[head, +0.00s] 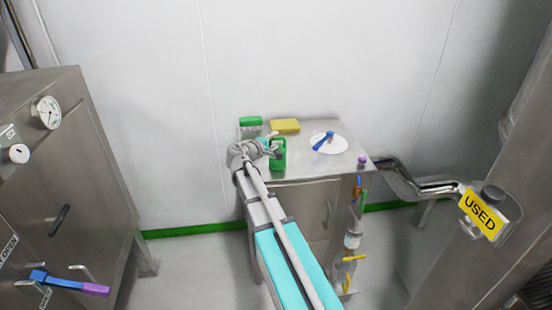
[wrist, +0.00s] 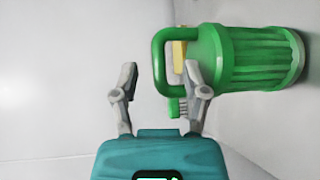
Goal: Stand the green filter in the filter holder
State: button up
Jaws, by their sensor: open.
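The green filter (head: 279,160) stands at the front left of the steel cabinet top in the head view, its loop handle upward. The wrist view shows the ribbed green filter (wrist: 262,58) large at the right, lying sideways in the picture, with the handle toward my fingers. My gripper (head: 269,150) is just left of the filter in the head view. In the wrist view my gripper (wrist: 160,72) is open, with one finger overlapping the handle's opening and the other clear of it. Nothing is clamped; I cannot tell whether they touch. I cannot make out the filter holder.
A green brush (head: 250,122) and a yellow sponge (head: 285,126) are behind the filter on the cabinet top (head: 310,167). A white disc (head: 337,145) with a blue item lies to the right, near a purple knob (head: 361,159). A steel pipe (head: 420,187) runs beyond.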

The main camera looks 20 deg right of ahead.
jog(key=shift+x, duration=1.15)
jog(key=shift+c, duration=0.3)
grip_shut()
